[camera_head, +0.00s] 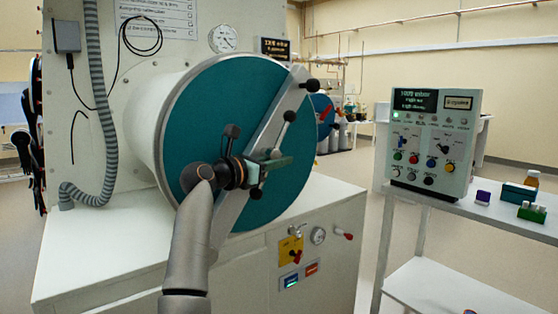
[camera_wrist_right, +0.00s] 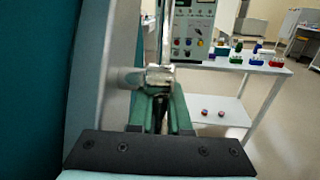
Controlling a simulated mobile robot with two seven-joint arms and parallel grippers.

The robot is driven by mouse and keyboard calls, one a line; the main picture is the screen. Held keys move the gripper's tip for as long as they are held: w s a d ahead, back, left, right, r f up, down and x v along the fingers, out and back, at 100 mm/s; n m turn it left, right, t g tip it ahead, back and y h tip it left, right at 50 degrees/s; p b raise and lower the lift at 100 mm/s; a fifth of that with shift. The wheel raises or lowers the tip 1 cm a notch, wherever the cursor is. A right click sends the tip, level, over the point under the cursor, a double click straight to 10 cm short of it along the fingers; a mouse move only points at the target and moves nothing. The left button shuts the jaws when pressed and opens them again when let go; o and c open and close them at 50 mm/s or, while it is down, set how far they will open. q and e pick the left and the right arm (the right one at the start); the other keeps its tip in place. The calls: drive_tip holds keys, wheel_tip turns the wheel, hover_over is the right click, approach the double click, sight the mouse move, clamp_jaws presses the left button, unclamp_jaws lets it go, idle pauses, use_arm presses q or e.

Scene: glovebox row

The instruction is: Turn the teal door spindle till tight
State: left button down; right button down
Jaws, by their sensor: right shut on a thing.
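The round teal door (camera_head: 230,90) closes the end of the white cylinder, with a grey metal bar (camera_head: 284,100) running diagonally across it. The door spindle has a metal spoke (camera_head: 283,132) with a black ball end, standing in front of the bar. My right gripper (camera_head: 277,160) has green fingers and is shut on this spoke near its lower end. In the right wrist view the fingers (camera_wrist_right: 160,100) close around the metal spindle part (camera_wrist_right: 159,74) beside the bar. My wrist hides much of the hub in the head view. My left gripper is not in view.
A control box (camera_head: 432,145) stands on a white shelf cart (camera_head: 470,198) at the right, with small containers beside it. The white cabinet (camera_head: 335,205) below the door carries a gauge and a yellow switch plate. A grey hose (camera_head: 95,80) hangs at the left. Floor shows between cabinet and cart.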

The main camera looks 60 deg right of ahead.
drive_tip(key=c, duration=1.2)
unclamp_jaws()
drive_tip(key=shift+o, duration=0.2)
drive_tip(key=shift+a, duration=0.1)
drive_tip(key=w+a, duration=0.1)
drive_tip(key=a, duration=1.1)
drive_tip(key=shift+w, duration=0.4)
drive_tip(key=shift+r, duration=0.1)
drive_tip(key=shift+a, duration=0.15)
